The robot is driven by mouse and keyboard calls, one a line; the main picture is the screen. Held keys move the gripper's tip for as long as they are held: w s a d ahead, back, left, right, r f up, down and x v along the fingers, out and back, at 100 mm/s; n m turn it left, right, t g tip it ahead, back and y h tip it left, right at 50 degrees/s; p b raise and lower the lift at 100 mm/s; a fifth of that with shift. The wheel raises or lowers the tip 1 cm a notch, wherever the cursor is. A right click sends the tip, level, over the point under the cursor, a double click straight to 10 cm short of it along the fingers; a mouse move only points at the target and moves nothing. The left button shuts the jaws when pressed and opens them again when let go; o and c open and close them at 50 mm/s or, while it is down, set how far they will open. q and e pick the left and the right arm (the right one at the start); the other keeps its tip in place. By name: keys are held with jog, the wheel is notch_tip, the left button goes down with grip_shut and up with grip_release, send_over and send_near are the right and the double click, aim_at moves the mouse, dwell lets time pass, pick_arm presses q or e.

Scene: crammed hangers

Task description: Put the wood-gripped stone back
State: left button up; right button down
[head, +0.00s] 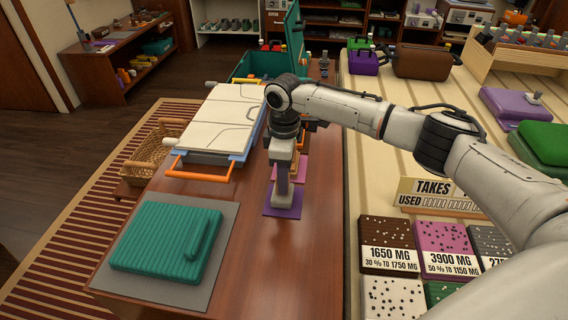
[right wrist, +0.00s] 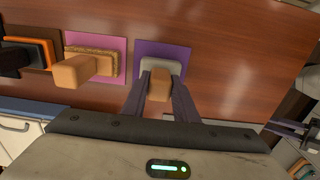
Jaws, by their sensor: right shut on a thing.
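My right gripper (head: 284,190) is shut on the wooden grip of a stone, with one finger on each side, as the right wrist view (right wrist: 158,95) shows. The wood-gripped stone (right wrist: 176,66) has a pale grey base and a light brown block grip. It is upright over the purple square mat (right wrist: 193,52), which also shows in the head view (head: 270,209). I cannot tell whether its base touches the mat. A dark jaw-like part (right wrist: 290,129) at the right edge of the wrist view may be my left gripper; its state is unclear.
Beyond it, a pink mat (right wrist: 118,46) bears another wooden-handled block (right wrist: 88,68), then a black and orange one (right wrist: 22,52). The wooden counter (head: 240,285) in front is clear.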

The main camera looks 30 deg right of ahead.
jog(key=shift+f, duration=0.2)
jog(key=shift+f, duration=0.1)
jog(key=c, duration=1.4)
grip_release()
jog(key=shift+f, duration=0.1)
